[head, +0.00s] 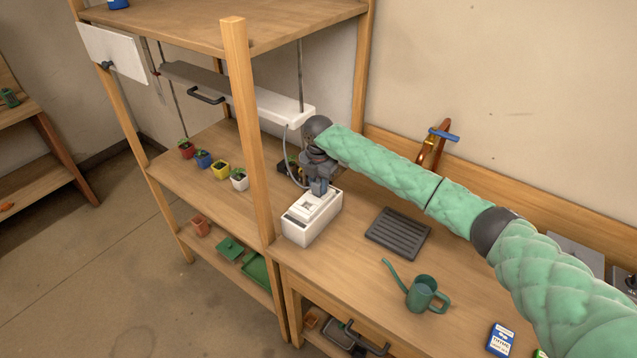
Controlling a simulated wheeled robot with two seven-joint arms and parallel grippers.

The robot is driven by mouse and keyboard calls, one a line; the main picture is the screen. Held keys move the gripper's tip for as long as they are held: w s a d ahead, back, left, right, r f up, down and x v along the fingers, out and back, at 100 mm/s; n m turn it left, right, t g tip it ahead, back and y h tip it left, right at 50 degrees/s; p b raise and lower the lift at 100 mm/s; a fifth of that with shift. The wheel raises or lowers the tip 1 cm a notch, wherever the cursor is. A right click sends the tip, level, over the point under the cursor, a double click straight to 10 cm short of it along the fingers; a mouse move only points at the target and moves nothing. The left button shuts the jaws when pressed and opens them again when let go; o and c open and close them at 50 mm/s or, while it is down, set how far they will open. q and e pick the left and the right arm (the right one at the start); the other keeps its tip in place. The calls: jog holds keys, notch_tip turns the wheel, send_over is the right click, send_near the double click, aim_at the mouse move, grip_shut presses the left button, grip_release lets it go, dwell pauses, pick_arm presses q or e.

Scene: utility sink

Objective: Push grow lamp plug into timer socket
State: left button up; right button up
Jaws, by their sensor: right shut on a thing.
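The timer (299,231) is a white box on the wooden bench, just right of the front post, with its socket on the top face. My right gripper (318,184) is above the rear part of the timer, pointing down, and is shut on the plug. The plug is mostly hidden by the fingers, and I cannot tell whether it touches the socket. The grow lamp (285,107) is a long pale bar hanging under the upper shelf. Its grey cord (289,160) curves down from its right end toward my gripper. My left gripper is out of view.
The front wooden post (247,130) stands close to the timer's left. Several small potted seedlings (220,170) are left of it. A dark slotted tray (398,233) and a green watering can (422,293) are to the right. Bare bench lies between timer and can.

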aim_at(318, 181)
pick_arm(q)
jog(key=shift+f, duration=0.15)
pick_arm(e)
jog(key=shift+f, duration=0.3)
jog(key=o, duration=0.9)
jog(key=shift+o, duration=0.9)
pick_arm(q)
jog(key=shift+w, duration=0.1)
pick_arm(e)
jog(key=shift+r, duration=0.1)
jog(key=shift+r+b, duration=0.3)
jog(key=shift+b, duration=0.2)
notch_tip(318, 181, up, 5)
jog(key=b, duration=0.2)
jog(key=shift+r+b, duration=0.1)
jog(key=shift+b, duration=0.2)
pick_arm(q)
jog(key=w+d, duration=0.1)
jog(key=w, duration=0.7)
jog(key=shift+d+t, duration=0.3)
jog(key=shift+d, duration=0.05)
pick_arm(e)
jog(key=shift+r, duration=0.85)
